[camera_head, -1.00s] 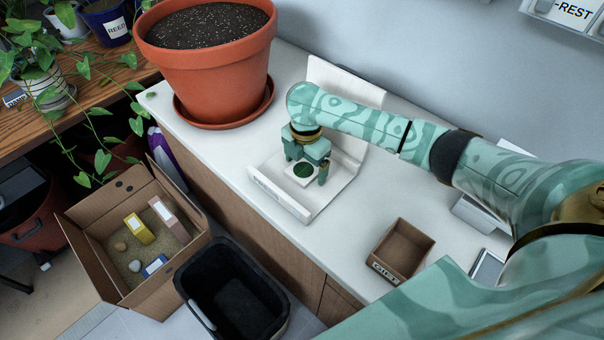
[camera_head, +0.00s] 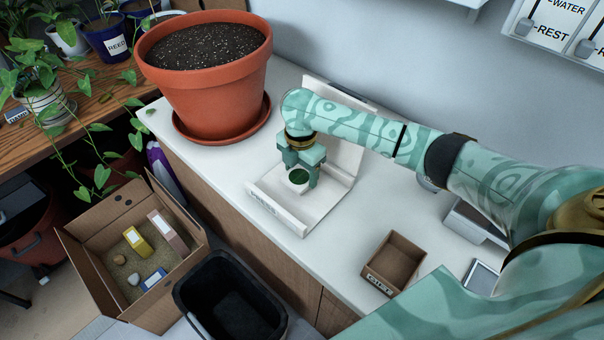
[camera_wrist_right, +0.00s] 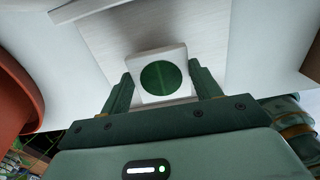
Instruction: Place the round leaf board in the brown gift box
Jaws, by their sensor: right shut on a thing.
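The round leaf board (camera_head: 298,176) is a small pale square with a dark green disc on it. My right gripper (camera_head: 300,181) is shut on it, one finger on each side, over the base of the open white press (camera_head: 322,205). In the right wrist view the board (camera_wrist_right: 161,76) sits between the two fingers of my right gripper (camera_wrist_right: 163,88). I cannot tell whether it touches the press. The brown gift box (camera_head: 377,281) is small, open-topped and labelled in front. It stands on the white counter to the right of the press and looks empty. My left gripper is not in view.
A large terracotta pot (camera_head: 207,95) stands on the counter left of the press. A grey device (camera_head: 476,222) stands at the right. Below the counter are a black bin (camera_head: 232,300) and a cardboard box (camera_head: 100,282) with several items. Bare counter lies between press and gift box.

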